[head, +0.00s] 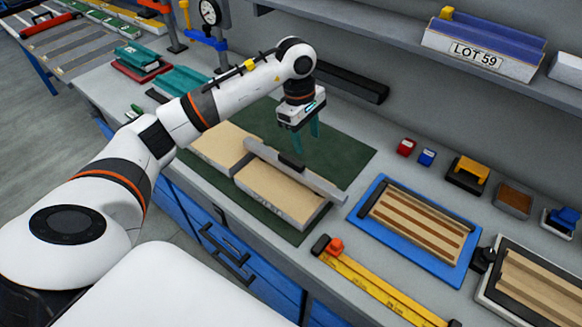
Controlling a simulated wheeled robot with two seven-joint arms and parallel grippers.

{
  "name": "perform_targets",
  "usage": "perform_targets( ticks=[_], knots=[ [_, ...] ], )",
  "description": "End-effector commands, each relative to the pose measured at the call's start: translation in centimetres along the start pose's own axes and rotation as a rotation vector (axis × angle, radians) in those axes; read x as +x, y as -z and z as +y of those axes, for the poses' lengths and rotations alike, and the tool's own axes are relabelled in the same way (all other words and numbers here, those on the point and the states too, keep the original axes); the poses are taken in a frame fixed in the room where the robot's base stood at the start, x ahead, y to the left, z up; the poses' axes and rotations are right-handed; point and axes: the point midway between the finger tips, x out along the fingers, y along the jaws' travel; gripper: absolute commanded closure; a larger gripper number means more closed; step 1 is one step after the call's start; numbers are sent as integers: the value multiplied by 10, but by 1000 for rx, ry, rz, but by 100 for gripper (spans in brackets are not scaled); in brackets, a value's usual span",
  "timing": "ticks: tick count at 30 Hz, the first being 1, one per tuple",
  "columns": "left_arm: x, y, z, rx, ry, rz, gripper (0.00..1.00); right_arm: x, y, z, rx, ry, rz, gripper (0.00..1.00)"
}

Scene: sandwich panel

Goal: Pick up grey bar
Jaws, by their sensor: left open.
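The grey bar (322,184) lies diagonally across the tan boards (272,195) on the dark green mat (345,155). It has a dark block (291,162) at its middle. My left gripper (306,143) has teal fingers, points down and is open and empty. In the picture it sits just above the bar's dark block. I cannot tell the exact gap, but no grasp shows. My right gripper is not in view.
A blue tray (466,262) with wooden strips lies right of the mat. A yellow level-like tool (372,287) lies in front of it. Small red (406,147) and blue (427,157) blocks stand behind. A shelf with a bin marked LOT 59 (478,56) overhangs the back.

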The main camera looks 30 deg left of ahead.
Motion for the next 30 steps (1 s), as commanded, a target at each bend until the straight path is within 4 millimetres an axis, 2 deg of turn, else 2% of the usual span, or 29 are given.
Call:
perform_targets(
  ticks=[1, 5, 15, 20, 23, 27, 30],
  knots=[
    [-8, -15, 1, -5, -17, -56, 49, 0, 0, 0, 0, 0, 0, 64],
    [-13, -35, 6, -12, -55, -131, 49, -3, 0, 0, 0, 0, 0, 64],
    [39, -43, 10, -13, -61, -136, 49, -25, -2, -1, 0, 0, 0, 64],
    [51, -44, 10, -12, -58, -136, 49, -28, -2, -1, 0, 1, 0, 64],
    [59, -45, 12, -13, -61, -136, 49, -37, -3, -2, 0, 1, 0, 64],
    [79, -48, 15, -14, -63, -134, 49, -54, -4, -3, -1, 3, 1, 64],
    [94, -50, 14, -14, -59, -135, 49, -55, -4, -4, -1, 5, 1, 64]
  ],
)
